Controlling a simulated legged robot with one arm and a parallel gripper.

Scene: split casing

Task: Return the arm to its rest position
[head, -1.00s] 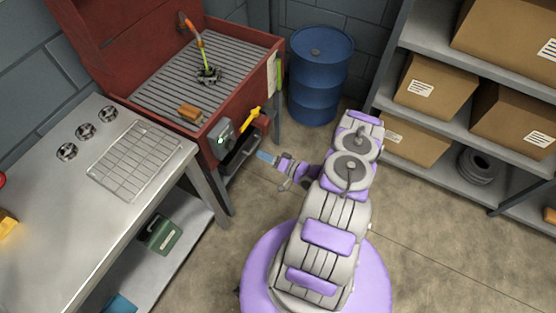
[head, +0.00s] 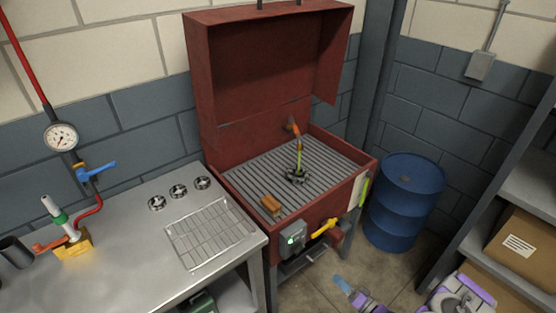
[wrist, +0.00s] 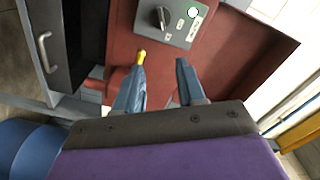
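My gripper (head: 342,283) shows at the bottom of the head view, below and right of the red parts washer's yellow lever (head: 325,228), with only part of my arm in frame. In the wrist view my gripper (wrist: 160,72) has its two blue-grey fingers apart, with nothing held between them. The grey control box (wrist: 178,18) with a dark knob and a lit green button lies beyond the fingertips. A yellow tip (wrist: 141,55) shows by the left finger; I cannot tell whether they touch.
The red parts washer (head: 262,70) stands with its lid up; an orange-brown block (head: 271,205) lies on its grating. A blue drum (head: 404,200) stands right of it. A steel bench (head: 130,225) is at left, shelving (head: 530,185) at right. Some floor is clear between.

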